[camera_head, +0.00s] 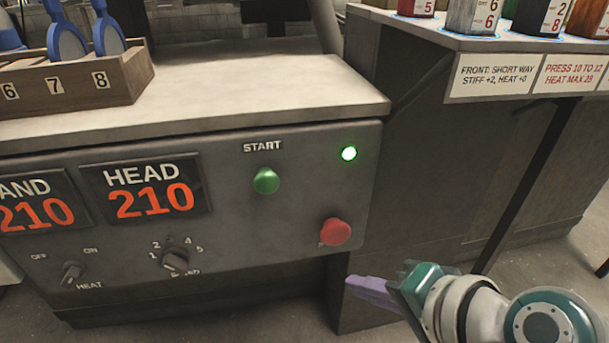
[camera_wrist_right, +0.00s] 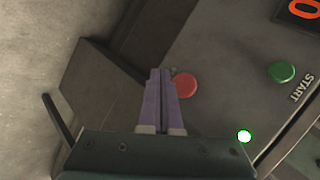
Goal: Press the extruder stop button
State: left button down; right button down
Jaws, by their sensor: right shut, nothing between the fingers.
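The red stop button (camera_head: 335,232) is a round mushroom button at the lower right of the grey control panel (camera_head: 230,222). Its label is mostly hidden behind it. My right gripper (camera_head: 352,285) has purple fingers and is below and slightly right of the red button in the head view. In the right wrist view the fingers (camera_wrist_right: 162,75) are shut together and empty, and the red button (camera_wrist_right: 185,85) shows just right of their tips. I see a gap between the tips and the button in the head view. My left gripper is not in view.
The green START button (camera_head: 266,181) and a lit green lamp (camera_head: 349,153) sit above the red button. Displays reading 210 (camera_head: 150,200) and knobs (camera_head: 174,261) are to the left. Open floor lies below.

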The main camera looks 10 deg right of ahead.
aim_at(336, 240)
jog(key=shift+w+b, duration=0.85)
jog(key=shift+w, duration=1.9)
jog(key=shift+w+a, duration=0.1)
jog(key=shift+w, duration=0.05)
jog(key=shift+w, duration=0.25)
jog(key=shift+w+b, duration=0.4)
jog(key=shift+w, duration=0.4)
dwell(0.7)
jog(key=shift+s, duration=0.1)
jog(key=shift+s+r+p, duration=0.15)
jog(key=shift+s+p, duration=0.45)
jog(key=shift+p, duration=0.15)
jog(key=shift+s, duration=0.45)
